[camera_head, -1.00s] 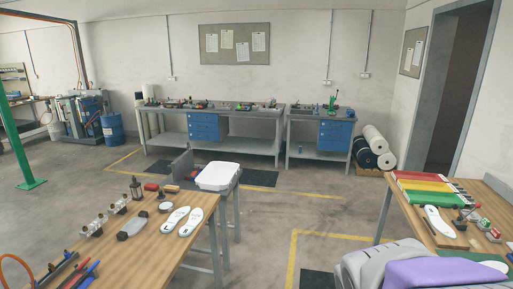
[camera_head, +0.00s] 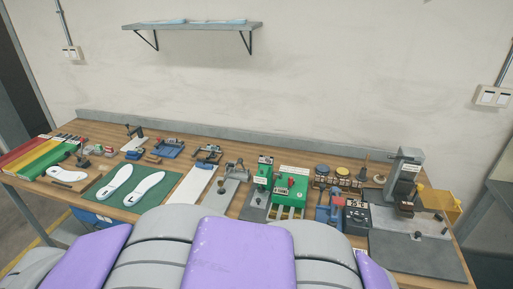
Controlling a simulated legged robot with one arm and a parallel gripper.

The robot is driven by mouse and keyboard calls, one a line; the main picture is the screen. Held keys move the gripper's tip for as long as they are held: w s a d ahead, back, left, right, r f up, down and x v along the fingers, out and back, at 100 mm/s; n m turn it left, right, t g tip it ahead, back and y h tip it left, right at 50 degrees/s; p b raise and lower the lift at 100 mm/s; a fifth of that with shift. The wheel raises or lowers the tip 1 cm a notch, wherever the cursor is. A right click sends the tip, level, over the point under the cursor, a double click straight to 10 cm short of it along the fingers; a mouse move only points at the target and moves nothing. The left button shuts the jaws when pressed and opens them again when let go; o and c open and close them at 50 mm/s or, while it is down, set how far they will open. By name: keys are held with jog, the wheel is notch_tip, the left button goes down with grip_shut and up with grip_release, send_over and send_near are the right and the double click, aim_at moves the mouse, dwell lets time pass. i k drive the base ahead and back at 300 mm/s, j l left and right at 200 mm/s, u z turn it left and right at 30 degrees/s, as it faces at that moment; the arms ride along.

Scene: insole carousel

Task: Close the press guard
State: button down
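A grey press (camera_head: 405,180) stands on a dark base plate (camera_head: 415,250) at the right end of the wooden bench. A yellow panel (camera_head: 438,201), which looks like the press guard, stands out to the right of the press column. The front of the press is uncovered. My gripper is not in view. Grey and purple parts of my own body fill the bottom middle of the picture and hide part of the bench's front edge.
Left of the press are a black box (camera_head: 356,218), a blue clamp-like tool (camera_head: 330,208) and a green device (camera_head: 291,185). White insoles lie on a green mat (camera_head: 95,190) at left. A shelf (camera_head: 190,26) hangs on the wall above.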

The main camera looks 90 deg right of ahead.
aim_at(444, 200)
jog(key=z, duration=4.65)
